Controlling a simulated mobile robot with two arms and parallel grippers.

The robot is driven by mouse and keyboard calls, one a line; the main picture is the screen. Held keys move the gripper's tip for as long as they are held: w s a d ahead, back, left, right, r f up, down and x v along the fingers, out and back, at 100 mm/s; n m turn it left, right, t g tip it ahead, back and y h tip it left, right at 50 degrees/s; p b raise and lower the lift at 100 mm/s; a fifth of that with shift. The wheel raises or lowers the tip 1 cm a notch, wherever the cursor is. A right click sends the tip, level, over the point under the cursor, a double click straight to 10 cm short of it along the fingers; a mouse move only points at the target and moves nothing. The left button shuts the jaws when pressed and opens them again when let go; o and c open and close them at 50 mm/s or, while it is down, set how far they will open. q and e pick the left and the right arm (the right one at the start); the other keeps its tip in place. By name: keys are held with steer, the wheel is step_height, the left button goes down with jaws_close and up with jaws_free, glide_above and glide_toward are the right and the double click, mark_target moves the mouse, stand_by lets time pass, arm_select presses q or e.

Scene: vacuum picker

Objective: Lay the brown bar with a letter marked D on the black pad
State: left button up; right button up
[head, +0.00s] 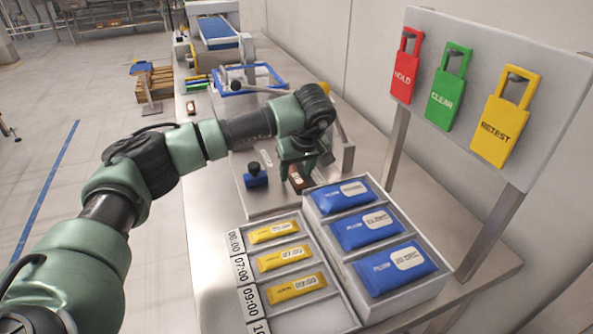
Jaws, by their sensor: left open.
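My left gripper (297,170) is open, pointing down at the middle of the steel table. A small brown bar (297,182) shows just below and between its fingers; I cannot tell whether they touch it. A second small brown item (191,107) lies farther back near the table's left edge. No letter is readable on either. I cannot make out a black pad; my arm and gripper hide part of the table there. My right gripper is not in view.
A blue block with a dark knob (256,178) stands left of the gripper. In front are a tray of yellow packets (335,312) and a tray of blue packets (441,282). A board with coloured tags (550,125) stands right. A blue-framed device (250,80) is behind.

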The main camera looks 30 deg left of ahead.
arm_select(q)
steer(key=shift+d+r, duration=0.15)
steer(key=shift+r, duration=0.35)
steer(key=b+v, duration=0.1)
steer(key=v, duration=1)
steer(key=shift+s, duration=0.1)
